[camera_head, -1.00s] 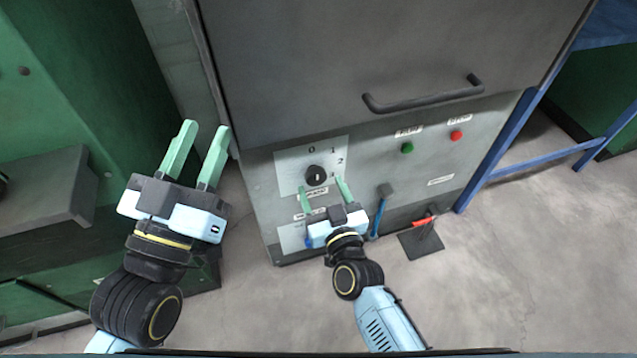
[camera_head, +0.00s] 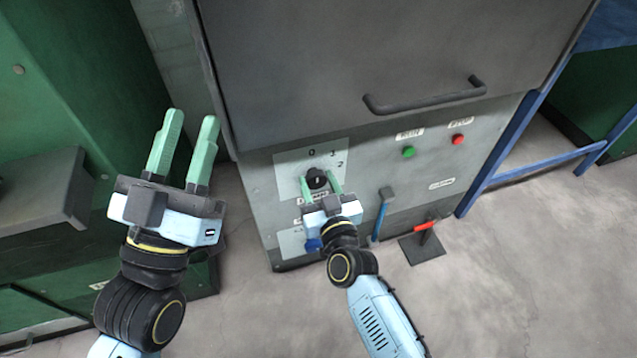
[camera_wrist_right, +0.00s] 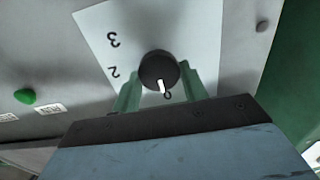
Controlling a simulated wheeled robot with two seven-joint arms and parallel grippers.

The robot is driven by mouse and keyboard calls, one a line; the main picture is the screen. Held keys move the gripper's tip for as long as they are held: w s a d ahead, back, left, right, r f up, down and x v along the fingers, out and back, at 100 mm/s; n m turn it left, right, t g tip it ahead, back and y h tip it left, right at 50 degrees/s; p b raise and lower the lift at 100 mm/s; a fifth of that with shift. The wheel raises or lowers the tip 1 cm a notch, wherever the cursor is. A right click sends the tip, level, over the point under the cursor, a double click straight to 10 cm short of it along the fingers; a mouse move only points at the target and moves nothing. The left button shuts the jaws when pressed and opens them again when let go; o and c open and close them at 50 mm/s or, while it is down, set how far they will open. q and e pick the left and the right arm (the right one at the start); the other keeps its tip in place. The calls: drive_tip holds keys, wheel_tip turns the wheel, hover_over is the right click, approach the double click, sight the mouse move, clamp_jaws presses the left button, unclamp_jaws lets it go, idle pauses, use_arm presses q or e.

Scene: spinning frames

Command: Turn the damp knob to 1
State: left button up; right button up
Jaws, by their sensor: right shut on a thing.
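The damp knob (camera_head: 316,177) is a round black knob with a white pointer line, on a light plate (camera_head: 289,172) low on the grey machine front. Around it the head view shows the digits 0, 1 and 2. In the right wrist view the knob (camera_wrist_right: 157,69) has its pointer aimed at the 0, and 2 and 3 show at its left. My right gripper (camera_head: 320,181) is shut on the knob, one green finger on each side. The 1 is hidden in the wrist view. My left gripper (camera_head: 191,120) is open and empty, well left of the panel.
A green button (camera_head: 408,152) and a red button (camera_head: 458,139) sit right of the knob. A dark door handle (camera_head: 425,95) is above. A blue-handled tool (camera_head: 380,218) and a red lever (camera_head: 424,226) on a dark plate stand lower right. Blue frame bars (camera_head: 545,160) are at right.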

drive_tip(key=shift+m, duration=0.3)
drive_tip(key=shift+c, duration=0.2)
drive_tip(key=shift+m+p, duration=0.45)
drive_tip(key=shift+m, duration=0.05)
drive_tip(key=m+p, duration=0.1)
drive_tip(key=m, duration=0.2)
drive_tip(key=shift+d, duration=0.1)
drive_tip(key=shift+m, duration=1.2)
use_arm(q)
wheel_tip(320, 180, down, 7)
drive_tip(key=w+g+y, duration=0.1)
drive_tip(key=w+g, duration=0.1)
drive_tip(key=g, duration=0.3)
drive_tip(key=shift+a+y+p, duration=0.25)
drive_tip(key=shift+y+p, duration=0.05)
drive_tip(key=shift+y, duration=0.1)
use_arm(e)
drive_tip(key=shift+f+m, duration=0.1)
drive_tip(key=shift+m, duration=0.7)
use_arm(q)
drive_tip(key=shift+f, duration=0.1)
use_arm(e)
drive_tip(key=o, duration=0.9)
drive_tip(key=shift+o, duration=0.2)
drive_tip(key=shift+d, duration=0.1)
